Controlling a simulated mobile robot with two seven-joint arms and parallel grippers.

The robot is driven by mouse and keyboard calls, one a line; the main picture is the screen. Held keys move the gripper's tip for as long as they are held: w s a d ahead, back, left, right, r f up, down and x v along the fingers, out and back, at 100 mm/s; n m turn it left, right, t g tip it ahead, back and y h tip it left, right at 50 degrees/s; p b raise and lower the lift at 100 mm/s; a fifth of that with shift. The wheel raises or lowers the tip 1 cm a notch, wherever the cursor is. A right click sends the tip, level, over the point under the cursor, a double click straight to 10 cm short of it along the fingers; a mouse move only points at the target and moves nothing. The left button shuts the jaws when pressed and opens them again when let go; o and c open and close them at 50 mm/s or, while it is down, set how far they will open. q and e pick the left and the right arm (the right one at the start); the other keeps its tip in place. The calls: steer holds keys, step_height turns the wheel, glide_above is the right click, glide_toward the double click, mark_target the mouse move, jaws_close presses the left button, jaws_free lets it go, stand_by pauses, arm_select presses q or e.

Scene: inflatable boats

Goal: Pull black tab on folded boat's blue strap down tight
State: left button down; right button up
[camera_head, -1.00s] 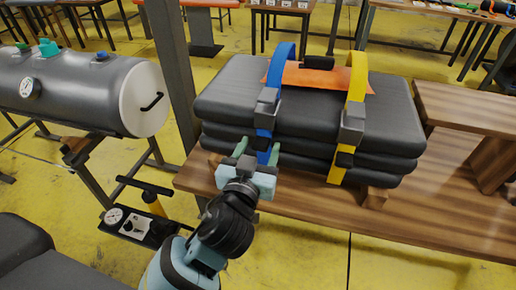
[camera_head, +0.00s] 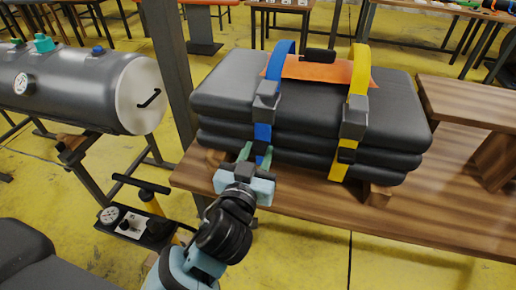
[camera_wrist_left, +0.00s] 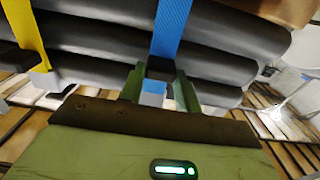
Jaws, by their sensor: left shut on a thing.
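The folded boat (camera_head: 310,100) is a stack of dark padded layers on a wooden bench. A blue strap (camera_head: 262,131) wraps its left part, with a grey buckle (camera_head: 265,98) on the front upper edge; the strap also shows in the left wrist view (camera_wrist_left: 171,25). My left gripper (camera_head: 254,154) is at the strap's lower front. In the left wrist view its green fingers (camera_wrist_left: 158,80) are closed on the black tab (camera_wrist_left: 160,68), with a short blue strap end below it. The gripper partly hides the tab in the head view. My right gripper is out of view.
A yellow strap (camera_head: 356,80) with its own buckle wraps the boat's right part. The wooden bench (camera_head: 300,205) has free room in front. A grey tank (camera_head: 75,90), an upright post (camera_head: 170,70) and a pump (camera_head: 140,215) stand left.

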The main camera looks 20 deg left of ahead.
arm_select(q)
step_height(320, 180, down, 5)
steer(key=shift+f+b, duration=0.1)
steer(key=shift+b, duration=1.15)
steer(key=shift+f, duration=0.15)
steer(key=c, duration=1)
jaws_free()
steer(key=shift+s, duration=0.25)
steer(key=s+b, duration=0.1)
steer(key=s, duration=0.6)
steer(key=shift+s+d, duration=0.15)
steer(key=shift+s, duration=0.05)
